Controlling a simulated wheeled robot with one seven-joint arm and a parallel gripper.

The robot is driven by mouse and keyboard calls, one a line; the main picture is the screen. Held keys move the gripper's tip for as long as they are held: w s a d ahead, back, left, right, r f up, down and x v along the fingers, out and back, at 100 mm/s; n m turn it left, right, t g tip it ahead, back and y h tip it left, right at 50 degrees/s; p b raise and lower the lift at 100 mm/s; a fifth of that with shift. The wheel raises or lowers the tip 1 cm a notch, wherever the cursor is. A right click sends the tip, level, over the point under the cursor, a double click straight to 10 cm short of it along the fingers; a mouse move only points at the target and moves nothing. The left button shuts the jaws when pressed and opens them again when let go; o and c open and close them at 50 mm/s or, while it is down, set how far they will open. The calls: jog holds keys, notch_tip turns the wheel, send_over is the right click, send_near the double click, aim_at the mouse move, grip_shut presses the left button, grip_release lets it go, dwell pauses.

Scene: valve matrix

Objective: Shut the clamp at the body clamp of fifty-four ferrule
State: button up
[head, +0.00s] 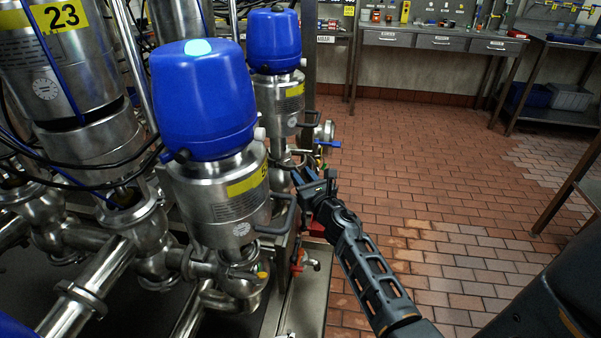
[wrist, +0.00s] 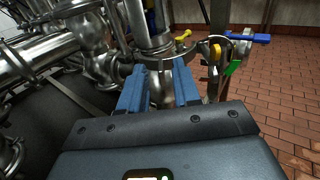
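In the wrist view, a steel clamp ring (wrist: 160,52) with a yellow handle (wrist: 183,36) sticking out to the right sits around a vertical steel valve body (wrist: 161,88). I cannot tell whether the ring is fully closed. My gripper (wrist: 160,78) is open, its two blue fingers apart below the ring, with the steel body showing between them. I cannot tell whether they touch it. In the head view, my gripper (head: 305,180) is just right of the front blue-topped valve (head: 215,190). No label reading fifty-four is legible.
A second blue-topped valve (head: 275,90) stands behind. A blue lever handle (wrist: 248,37) juts out right of the clamp, with a green handle (wrist: 233,67) below. Steel pipes (head: 85,285) crowd the left. The tiled floor (head: 440,190) is open to the right.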

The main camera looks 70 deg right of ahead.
jog(key=shift+x, duration=0.8)
jog(key=shift+c, duration=0.3)
grip_shut()
jog(key=shift+r, duration=0.1)
dwell(0.5)
